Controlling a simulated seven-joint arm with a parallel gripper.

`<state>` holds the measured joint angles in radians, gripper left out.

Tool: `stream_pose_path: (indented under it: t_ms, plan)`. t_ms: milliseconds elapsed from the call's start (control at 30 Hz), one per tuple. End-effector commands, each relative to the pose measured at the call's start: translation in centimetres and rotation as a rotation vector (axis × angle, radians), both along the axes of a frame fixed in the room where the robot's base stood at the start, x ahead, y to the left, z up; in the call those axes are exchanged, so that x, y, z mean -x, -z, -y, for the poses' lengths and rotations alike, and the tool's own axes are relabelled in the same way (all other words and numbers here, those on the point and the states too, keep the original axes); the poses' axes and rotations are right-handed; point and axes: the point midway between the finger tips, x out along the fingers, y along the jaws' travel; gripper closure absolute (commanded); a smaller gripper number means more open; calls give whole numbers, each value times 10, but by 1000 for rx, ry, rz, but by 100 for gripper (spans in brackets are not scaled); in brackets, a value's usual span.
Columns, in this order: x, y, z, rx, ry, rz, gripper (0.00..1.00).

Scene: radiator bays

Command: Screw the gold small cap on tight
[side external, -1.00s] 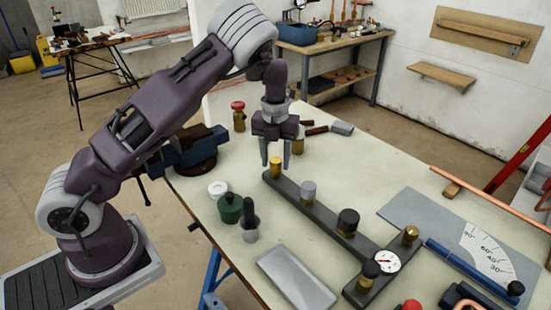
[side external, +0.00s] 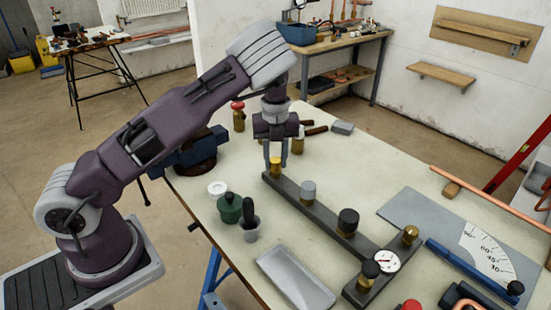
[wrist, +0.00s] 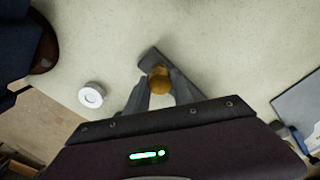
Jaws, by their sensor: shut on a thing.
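The gold small cap (side external: 275,170) sits upright at the far left end of the long dark bar (side external: 325,228). In the wrist view the gold cap (wrist: 158,79) shows between my two grey fingers. My gripper (side external: 277,161) points straight down over the bar's end and is shut on the gold cap. In the wrist view my gripper (wrist: 160,90) hides part of the cap's sides. The thread under the cap is hidden, so I cannot tell how far down it sits.
A grey cap (side external: 308,190) and a black cap (side external: 347,220) stand along the same bar, with a gauge (side external: 387,261) beyond. A brass bottle (side external: 298,142) stands close behind my gripper. A white ring (side external: 217,188) and green pot (side external: 229,208) lie left. A blue vise (side external: 195,150) is behind.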

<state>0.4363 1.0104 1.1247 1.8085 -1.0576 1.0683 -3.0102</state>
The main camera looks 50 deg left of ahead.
Motion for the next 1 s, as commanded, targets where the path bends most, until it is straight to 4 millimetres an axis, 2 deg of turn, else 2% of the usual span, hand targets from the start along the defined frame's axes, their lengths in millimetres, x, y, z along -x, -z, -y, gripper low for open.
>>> stream_pose_path:
  t_ms: [100,167,800,900,1000]
  plan:
    - [0,0,0,1,39,0,100]
    - [-1,-1,0,4,171,3,100]
    - [-1,0,-1,-5,2320,4,100]
    - [-1,1,0,-6,2582,3,100]
    - [-1,1,0,-4,2697,1,100]
